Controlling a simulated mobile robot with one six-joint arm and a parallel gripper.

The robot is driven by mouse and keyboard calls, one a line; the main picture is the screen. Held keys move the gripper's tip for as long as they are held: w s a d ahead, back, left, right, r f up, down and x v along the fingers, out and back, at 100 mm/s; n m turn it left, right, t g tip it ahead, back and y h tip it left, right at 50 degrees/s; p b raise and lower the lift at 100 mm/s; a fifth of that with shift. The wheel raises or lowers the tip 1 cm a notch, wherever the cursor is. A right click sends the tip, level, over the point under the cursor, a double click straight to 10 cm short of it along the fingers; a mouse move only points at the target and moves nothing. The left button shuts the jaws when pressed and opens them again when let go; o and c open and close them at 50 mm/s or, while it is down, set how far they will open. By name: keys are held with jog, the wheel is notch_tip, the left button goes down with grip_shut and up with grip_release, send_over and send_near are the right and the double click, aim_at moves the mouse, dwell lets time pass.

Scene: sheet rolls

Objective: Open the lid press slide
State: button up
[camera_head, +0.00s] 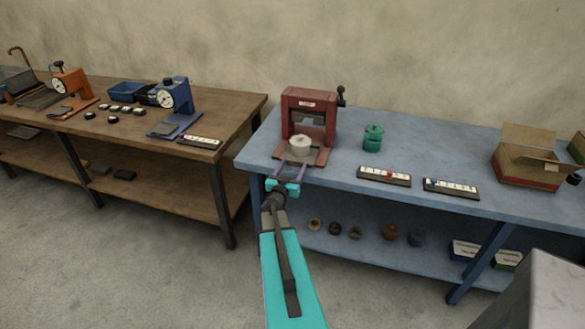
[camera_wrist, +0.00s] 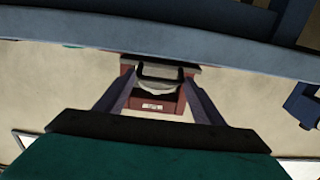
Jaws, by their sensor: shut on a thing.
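The red lid press (camera_head: 309,101) stands at the left end of the blue table. Its slide plate (camera_head: 316,157) extends from the front, with a pale round pot (camera_head: 300,145) on it, ahead of the press frame. My gripper (camera_head: 295,168) is at the front edge of the slide, its two purple fingers shut on the slide's handle. In the wrist view the dark handle (camera_wrist: 158,72) lies between the fingertips, with the pale pot (camera_wrist: 156,90) and the red press behind it. The exact finger contact is hard to see.
A green lidded pot (camera_head: 373,138) stands right of the press. Two labelled strips (camera_head: 384,177) (camera_head: 451,188) and an open cardboard box (camera_head: 530,165) lie further right. The wooden bench (camera_head: 225,140) holds a blue press (camera_head: 176,95) and an orange one (camera_head: 72,85).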

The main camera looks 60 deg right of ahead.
jog(key=shift+s, duration=0.1)
jog(key=o, duration=1.5)
jog(key=shift+a, duration=0.1)
jog(key=shift+b+v, duration=1.4)
jog(key=shift+v, duration=5.35)
